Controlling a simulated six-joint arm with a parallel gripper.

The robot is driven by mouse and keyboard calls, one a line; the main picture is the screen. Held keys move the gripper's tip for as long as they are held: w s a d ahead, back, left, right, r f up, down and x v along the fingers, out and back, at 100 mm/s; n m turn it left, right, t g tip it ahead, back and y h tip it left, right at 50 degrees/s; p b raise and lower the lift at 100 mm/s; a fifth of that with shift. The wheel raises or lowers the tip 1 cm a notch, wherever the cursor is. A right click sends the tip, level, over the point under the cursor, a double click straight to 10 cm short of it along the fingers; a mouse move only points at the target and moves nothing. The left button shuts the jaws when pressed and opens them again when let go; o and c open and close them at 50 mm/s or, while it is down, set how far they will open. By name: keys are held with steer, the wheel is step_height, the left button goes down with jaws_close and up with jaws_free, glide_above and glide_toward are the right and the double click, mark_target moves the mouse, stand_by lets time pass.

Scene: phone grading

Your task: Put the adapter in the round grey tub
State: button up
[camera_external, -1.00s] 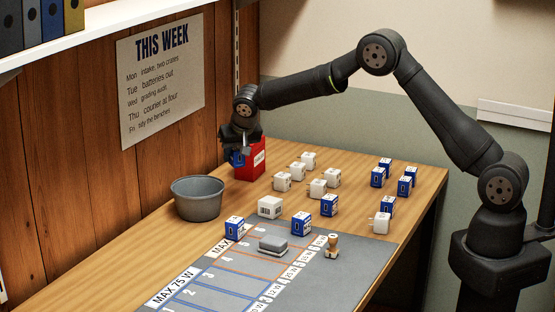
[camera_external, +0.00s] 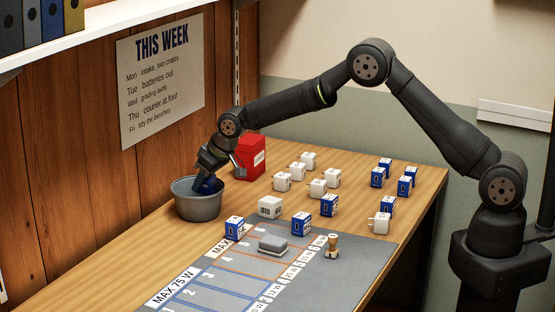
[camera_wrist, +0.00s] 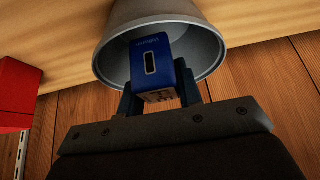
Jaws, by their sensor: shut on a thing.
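The round grey tub (camera_external: 198,207) stands on the table by the wood wall. It also shows in the wrist view (camera_wrist: 113,58). My gripper (camera_external: 207,184) is tilted down at the tub's mouth, with its fingers at rim height or just inside. It is shut on a blue adapter (camera_wrist: 150,62), which has a dark slot in its face and a pale printed end toward the camera. In the external view the adapter is mostly hidden by the fingers and the rim. I cannot tell whether it touches the tub's inside.
A red box (camera_external: 251,157) stands just behind and right of the tub. Several white and blue adapters stand across the table to the right. A grey mat (camera_external: 215,283) with marked lanes, a grey block (camera_external: 273,244) and a small wooden stamp-like piece (camera_external: 332,246) lie in front.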

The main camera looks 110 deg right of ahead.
mark_target(213, 177)
steer(key=shift+f, duration=2.2)
steer(key=shift+f, duration=0.6)
steer(key=o, duration=1)
steer(key=shift+c, duration=0.2)
steer(key=shift+r, duration=0.15)
steer(key=shift+r, duration=0.3)
steer(key=v, duration=1.2)
steer(key=shift+r, duration=0.2)
